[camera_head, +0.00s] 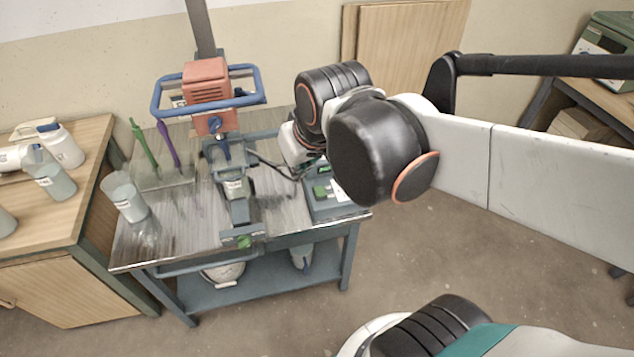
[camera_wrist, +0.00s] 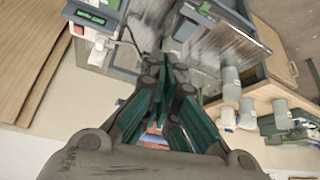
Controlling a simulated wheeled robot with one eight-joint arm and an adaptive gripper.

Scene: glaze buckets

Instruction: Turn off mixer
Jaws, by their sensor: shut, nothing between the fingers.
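The mixer (camera_head: 207,85) has an orange-red motor housing and a blue handle ring, and stands on a grey post at the worktable's back. In the wrist view, small orange and blue patches of it (camera_wrist: 154,129) show between my finger linkages; the rest is hidden. My gripper (camera_wrist: 166,62) is shut and empty, with its green-lined fingers together above the worktable. In the head view my dark wrist joints hide most of it, just right of the mixer. A grey-green control box (camera_head: 335,198) with a small green display sits on the table's right side, also in the wrist view (camera_wrist: 94,18).
The metal worktable (camera_head: 130,245) also holds a clear cup (camera_head: 125,197) and green and purple tools (camera_head: 168,145). A wooden cabinet (camera_head: 75,250) with several plastic jugs stands at left. Wooden boards (camera_head: 405,45) lean on the wall.

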